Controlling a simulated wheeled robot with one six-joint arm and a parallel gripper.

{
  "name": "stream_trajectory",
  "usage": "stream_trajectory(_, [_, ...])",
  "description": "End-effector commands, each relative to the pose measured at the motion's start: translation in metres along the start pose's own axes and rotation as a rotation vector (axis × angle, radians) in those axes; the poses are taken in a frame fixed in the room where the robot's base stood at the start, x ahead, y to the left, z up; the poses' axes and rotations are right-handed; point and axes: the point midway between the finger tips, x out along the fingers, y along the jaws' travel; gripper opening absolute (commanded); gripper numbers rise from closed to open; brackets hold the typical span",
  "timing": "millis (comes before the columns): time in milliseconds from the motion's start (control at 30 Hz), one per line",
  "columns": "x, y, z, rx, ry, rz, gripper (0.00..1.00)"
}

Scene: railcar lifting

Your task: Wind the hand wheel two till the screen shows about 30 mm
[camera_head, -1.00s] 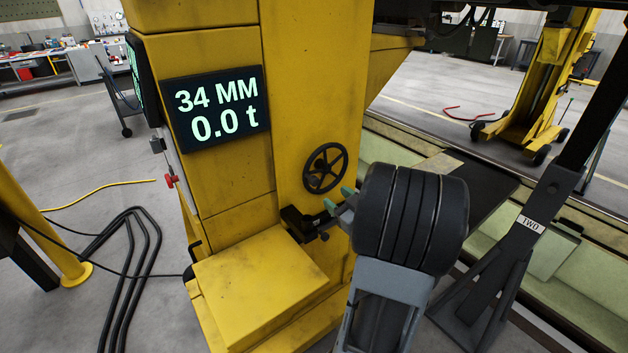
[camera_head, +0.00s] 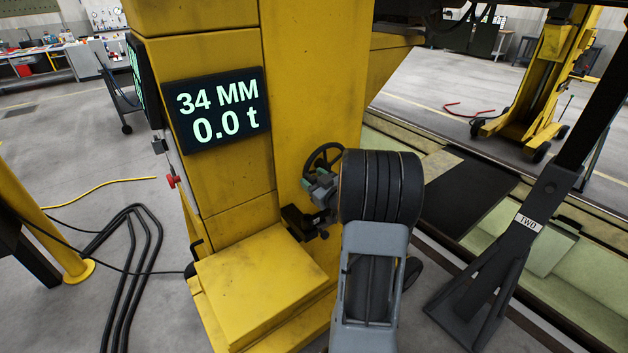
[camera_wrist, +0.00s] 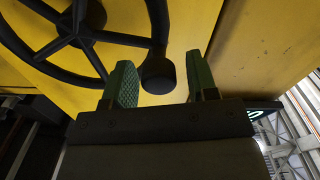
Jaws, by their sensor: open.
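The black spoked hand wheel (camera_head: 325,158) is on the yellow column, partly hidden behind my gripper (camera_head: 318,186). The screen (camera_head: 217,110) on the column reads 34 MM and 0.0 t. In the wrist view the wheel (camera_wrist: 76,40) fills the upper left, and its dark handle knob (camera_wrist: 158,76) hangs at the rim. My gripper (camera_wrist: 161,85) is open, with one green-padded finger on each side of the knob in that view. A gap shows on both sides, and I cannot tell how deep the knob sits between the fingers.
A dark bracket (camera_head: 305,222) juts out just below the wheel. A yellow box-shaped base (camera_head: 262,282) stands in front of the column. A dark stand labelled TWO (camera_head: 530,222) is at the right. Black cables (camera_head: 125,270) lie on the floor at the left.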

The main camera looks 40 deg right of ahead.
Motion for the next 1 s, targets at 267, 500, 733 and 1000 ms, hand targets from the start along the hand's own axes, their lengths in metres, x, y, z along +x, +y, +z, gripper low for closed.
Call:
stream_trajectory(267, [-0.0002, -0.0001, 0.0002, 0.000, 0.000, 0.000, 0.38])
stream_trajectory(500, [-0.0003, -0.0001, 0.0002, 0.000, 0.000, 0.000, 0.15])
stream_trajectory(733, [-0.0004, -0.0001, 0.0002, 0.000, 0.000, 0.000, 0.00])
stream_trajectory(1000, [-0.0026, 0.0032, 0.0046, -0.015, -0.002, 0.009, 0.00])
